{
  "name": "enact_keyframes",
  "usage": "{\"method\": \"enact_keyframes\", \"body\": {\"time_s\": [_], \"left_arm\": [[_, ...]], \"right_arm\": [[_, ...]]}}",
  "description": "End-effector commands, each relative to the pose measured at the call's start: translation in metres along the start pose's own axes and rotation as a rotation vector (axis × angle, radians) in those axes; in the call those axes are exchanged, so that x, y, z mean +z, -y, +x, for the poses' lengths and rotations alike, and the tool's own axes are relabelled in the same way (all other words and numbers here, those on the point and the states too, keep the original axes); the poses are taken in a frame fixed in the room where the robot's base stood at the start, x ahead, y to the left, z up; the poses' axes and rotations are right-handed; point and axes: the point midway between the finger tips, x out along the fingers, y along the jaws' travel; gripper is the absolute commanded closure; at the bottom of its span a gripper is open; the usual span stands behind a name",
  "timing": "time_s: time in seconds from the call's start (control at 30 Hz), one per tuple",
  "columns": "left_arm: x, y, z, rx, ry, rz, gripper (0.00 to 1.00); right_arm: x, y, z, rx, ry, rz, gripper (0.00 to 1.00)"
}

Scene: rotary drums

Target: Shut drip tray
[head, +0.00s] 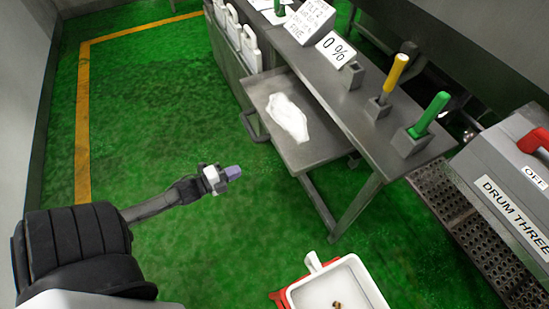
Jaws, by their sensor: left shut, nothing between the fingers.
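The drip tray (318,150) is a flat grey metal tray that sticks out to the left from under the grey bench. A white patch (287,117), a cloth or a spill, lies on it. Its dark handle (252,127) is on the left edge, facing my left arm. My left gripper (233,172) is shut and empty, over the green floor, in the picture below and left of the handle and apart from it. My right gripper is out of view.
A white bin (335,285) with red parts stands at the bottom. A machine labelled DRUM THREE (505,205) is at right. The green floor (150,110) at left is clear.

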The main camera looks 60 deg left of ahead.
Motion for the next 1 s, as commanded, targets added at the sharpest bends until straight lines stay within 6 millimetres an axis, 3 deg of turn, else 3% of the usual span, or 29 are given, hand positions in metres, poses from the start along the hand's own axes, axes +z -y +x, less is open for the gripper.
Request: {"method": "enact_keyframes", "body": {"time_s": [0.17, 0.37, 1.0], "left_arm": [[-0.017, 0.016, -0.002, -0.107, -0.098, 0.126, 1.0], [-0.018, 0.017, 0.009, -0.113, -0.097, 0.182, 1.0], [-0.029, 0.026, 0.115, -0.112, -0.096, 0.179, 1.0]], "right_arm": [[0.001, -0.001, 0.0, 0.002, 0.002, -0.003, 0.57], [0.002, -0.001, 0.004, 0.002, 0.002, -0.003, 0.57], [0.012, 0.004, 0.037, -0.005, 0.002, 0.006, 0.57]]}}
